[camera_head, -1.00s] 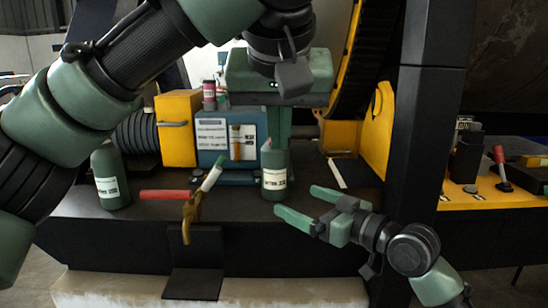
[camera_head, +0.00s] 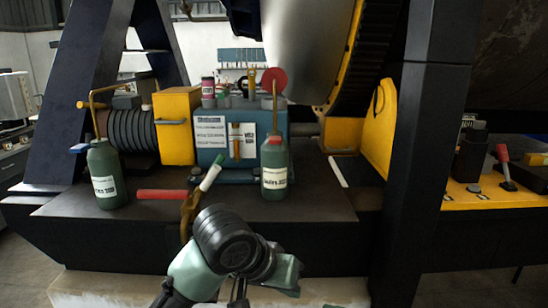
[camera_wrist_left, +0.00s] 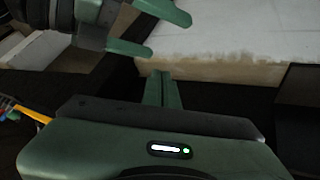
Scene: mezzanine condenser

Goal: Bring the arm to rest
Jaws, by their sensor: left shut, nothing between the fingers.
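My left arm comes in from the bottom of the head view, over the bench's front. I cannot make out the right gripper in the head view.
Two green bottles, left (camera_head: 106,180) and right (camera_head: 275,168), stand on the dark bench (camera_head: 330,205). A red-handled tool (camera_head: 163,194) lies between them, before a blue box (camera_head: 212,150). A dark post (camera_head: 420,160) rises at right.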

